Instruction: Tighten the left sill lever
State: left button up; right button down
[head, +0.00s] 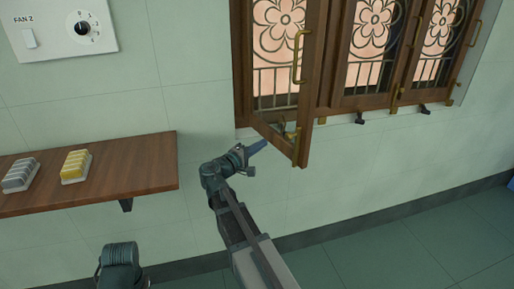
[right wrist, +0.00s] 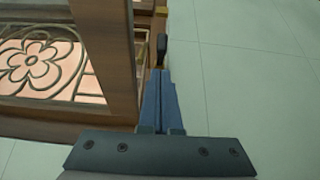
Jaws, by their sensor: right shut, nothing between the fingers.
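My right gripper (head: 262,143) is shut and empty, its blue fingers pointing toward the lower edge of the open left window sash (head: 304,100). In the right wrist view, the shut fingers (right wrist: 158,76) point at a small dark lever (right wrist: 162,50) just beyond their tips, beside the wooden frame. It looks upright; I cannot tell whether the fingers touch it. In the head view, the left lever is not clear behind the sash, where a small brass piece (head: 291,132) shows. Two other dark sill levers, a middle one (head: 360,117) and a right one (head: 425,109), are in view. My left gripper is not in view.
The open sash with its brass handle (head: 297,58) stands out from the wall close to my right gripper. A wooden shelf (head: 140,165) at left holds a grey block (head: 20,174) and a yellow block (head: 76,166). A fan dial panel (head: 65,32) is above. Wall below the window is clear.

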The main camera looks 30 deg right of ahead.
jog(key=shift+x, duration=2.8)
jog(key=shift+s+d, duration=0.45)
jog(key=shift+s, duration=0.1)
jog(key=shift+s+a, duration=0.1)
